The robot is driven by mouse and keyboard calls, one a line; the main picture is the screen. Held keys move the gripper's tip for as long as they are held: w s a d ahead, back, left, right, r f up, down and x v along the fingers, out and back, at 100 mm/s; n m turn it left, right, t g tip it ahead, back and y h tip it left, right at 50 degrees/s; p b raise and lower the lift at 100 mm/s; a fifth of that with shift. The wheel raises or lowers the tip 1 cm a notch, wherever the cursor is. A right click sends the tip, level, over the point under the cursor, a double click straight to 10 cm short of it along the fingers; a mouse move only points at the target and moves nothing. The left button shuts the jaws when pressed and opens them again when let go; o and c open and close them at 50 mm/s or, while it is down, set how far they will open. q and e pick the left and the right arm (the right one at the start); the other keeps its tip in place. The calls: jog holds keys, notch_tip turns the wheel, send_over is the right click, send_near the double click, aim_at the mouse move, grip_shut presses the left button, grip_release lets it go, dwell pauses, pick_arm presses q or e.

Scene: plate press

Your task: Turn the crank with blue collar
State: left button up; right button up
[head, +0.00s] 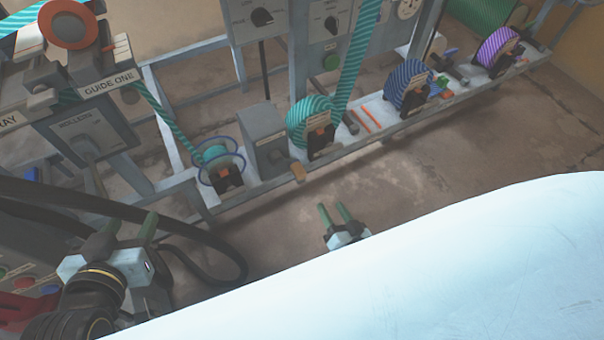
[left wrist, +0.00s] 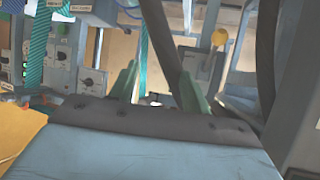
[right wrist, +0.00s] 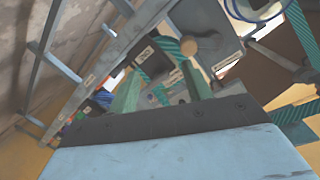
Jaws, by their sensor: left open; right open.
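A grey box (head: 265,140) on the lower rail has a wooden knob (head: 298,172), which looks like a crank handle. The knob also shows in the right wrist view (right wrist: 189,46), beyond the fingertips. I cannot make out a blue collar on it. My left gripper (head: 130,228) is open and empty at the lower left, below the rollers box (head: 85,135).
A blue-rimmed spool (head: 218,160) sits left of the grey box. A teal striped roll (head: 311,125), a dark blue roll (head: 407,84) and a purple roll (head: 497,46) line the rail. Black cables (head: 90,200) pass near my left arm. Floor in front is clear.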

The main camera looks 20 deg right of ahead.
aim_at(303, 176)
jog(key=w+a+n, duration=0.1)
jog(key=w, duration=0.1)
jog(key=w+a+r+n+t+y+b, duration=0.1)
jog(key=w, duration=0.1)
jog(key=w+a+r+n+b, duration=0.1)
jog(key=w, duration=0.1)
jog(key=shift+a+r+y, duration=0.2)
jog(key=shift+y, duration=0.1)
jog(key=w, duration=0.1)
jog(key=w+b, duration=0.1)
jog(key=w, duration=0.1)
jog(key=w+b, duration=0.1)
jog(key=w, duration=0.1)
jog(key=shift+w+a, duration=0.25)
jog(key=shift+a, duration=0.05)
pick_arm(q)
jog(key=d+r+t+h, duration=0.3)
jog(key=r+t, duration=0.7)
jog(key=r, duration=0.5)
jog(key=shift+w+t+h, duration=0.3)
jog(key=shift+w, duration=0.05)
pick_arm(e)
jog(key=shift+w+r, duration=0.1)
jog(key=shift+w, duration=0.25)
jog(key=shift+c, duration=0.3)
pick_arm(q)
jog(key=shift+d+f, duration=0.1)
pick_arm(e)
grip_shut()
